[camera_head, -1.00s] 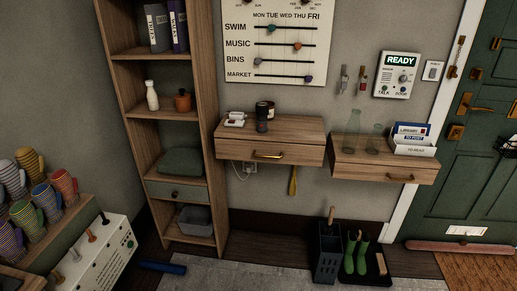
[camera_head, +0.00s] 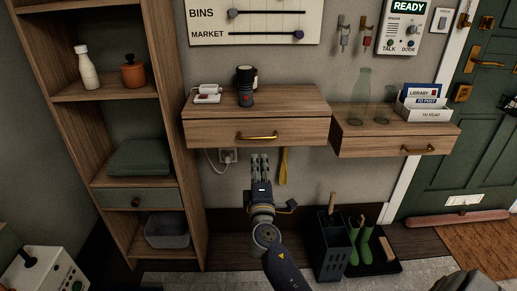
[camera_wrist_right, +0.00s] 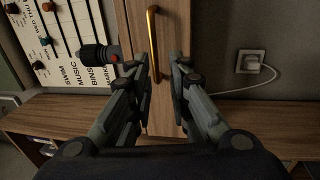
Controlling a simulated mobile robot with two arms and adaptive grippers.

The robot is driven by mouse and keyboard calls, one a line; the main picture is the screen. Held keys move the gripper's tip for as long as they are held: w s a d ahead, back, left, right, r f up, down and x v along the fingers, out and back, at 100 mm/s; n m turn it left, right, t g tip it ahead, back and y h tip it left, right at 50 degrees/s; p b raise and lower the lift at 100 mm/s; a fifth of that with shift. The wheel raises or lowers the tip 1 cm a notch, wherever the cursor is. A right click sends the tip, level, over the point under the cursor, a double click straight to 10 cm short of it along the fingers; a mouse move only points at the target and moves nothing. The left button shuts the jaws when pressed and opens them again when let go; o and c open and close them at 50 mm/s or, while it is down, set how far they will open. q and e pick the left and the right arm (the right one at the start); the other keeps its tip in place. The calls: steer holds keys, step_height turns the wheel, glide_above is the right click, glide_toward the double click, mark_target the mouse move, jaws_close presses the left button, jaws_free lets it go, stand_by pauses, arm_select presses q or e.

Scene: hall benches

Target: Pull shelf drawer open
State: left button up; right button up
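The left wall shelf has a wooden drawer front (camera_head: 215,133) with a brass bar handle (camera_head: 257,137); the drawer looks shut. My right gripper (camera_head: 260,158) points up just below this handle. In the right wrist view the handle (camera_wrist_right: 152,35) runs upright in the picture, ahead of the open, empty fingers (camera_wrist_right: 162,70); its lower end lies near the left finger, and I cannot tell whether they touch. The right wall shelf has a similar drawer (camera_head: 360,145) with its own brass handle (camera_head: 417,150), also shut. My left gripper is not in view.
A flashlight (camera_head: 245,93) and a white charger (camera_head: 207,94) sit on the left shelf. A yellow strap (camera_head: 283,165) hangs close to my right gripper. A bookcase (camera_head: 183,175) with a small green drawer (camera_head: 112,198) stands left. A dark bin (camera_head: 330,250) and green boots (camera_head: 362,245) stand below.

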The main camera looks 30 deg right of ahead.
mark_target(258, 139)
steer(key=x, duration=1.1)
steer(key=shift+s+r, duration=0.1)
steer(key=shift+r, duration=0.3)
jaws_close()
